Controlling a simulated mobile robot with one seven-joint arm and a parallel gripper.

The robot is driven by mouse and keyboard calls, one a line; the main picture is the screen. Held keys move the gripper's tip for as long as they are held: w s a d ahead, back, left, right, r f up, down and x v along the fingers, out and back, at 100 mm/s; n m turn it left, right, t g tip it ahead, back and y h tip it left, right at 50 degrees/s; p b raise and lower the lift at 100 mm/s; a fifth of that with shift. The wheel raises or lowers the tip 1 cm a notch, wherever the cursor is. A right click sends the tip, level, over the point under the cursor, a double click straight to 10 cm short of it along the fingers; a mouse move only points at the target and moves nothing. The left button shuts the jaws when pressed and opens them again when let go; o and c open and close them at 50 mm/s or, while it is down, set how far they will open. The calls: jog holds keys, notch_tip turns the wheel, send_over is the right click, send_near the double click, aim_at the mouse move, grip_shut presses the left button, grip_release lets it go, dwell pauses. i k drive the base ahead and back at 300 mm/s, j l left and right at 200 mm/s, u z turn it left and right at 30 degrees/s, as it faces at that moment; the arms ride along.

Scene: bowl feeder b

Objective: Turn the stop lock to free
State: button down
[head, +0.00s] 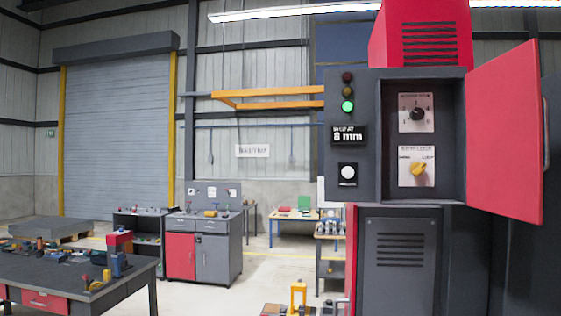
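An open control box (392,85) with a dark grey housing is at the right in the head view. Inside it, a white plate (417,153) carries a yellow rotary knob (419,174), which looks like the stop lock. The knob appears tilted toward the upper right, but its exact setting and the small lettering are too blurred to read. Above it, a second white plate carries a black dial (417,114). My gripper is not in view, and nothing covers the knobs.
The box's red door (505,130) stands open to the right. Left of the opening are a lit green lamp (347,106), an "8 mm" display (348,135) and a white round button (348,172). A workbench with tools (70,280) stands at lower left. Floor shows between.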

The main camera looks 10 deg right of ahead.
aim_at(416, 168)
jog(key=l+u, duration=0.1)
jog(key=l, duration=0.9)
jog(key=k+l+u, duration=0.1)
jog(key=l, duration=0.95)
jog(key=k+l, duration=0.25)
jog(key=k, duration=0.15)
jog(key=j+z, duration=0.1)
jog(key=z, duration=0.5)
jog(key=j+z, duration=0.4)
jog(key=k+j+z, duration=0.2)
jog(key=j+z, duration=0.15)
jog(key=j, duration=0.25)
jog(key=k+j, duration=0.15)
jog(key=j, duration=0.2)
jog(key=k+j+z, duration=0.15)
jog(key=j, duration=0.2)
jog(key=k+j, duration=0.15)
jog(key=j, duration=0.2)
jog(key=z, duration=0.05)
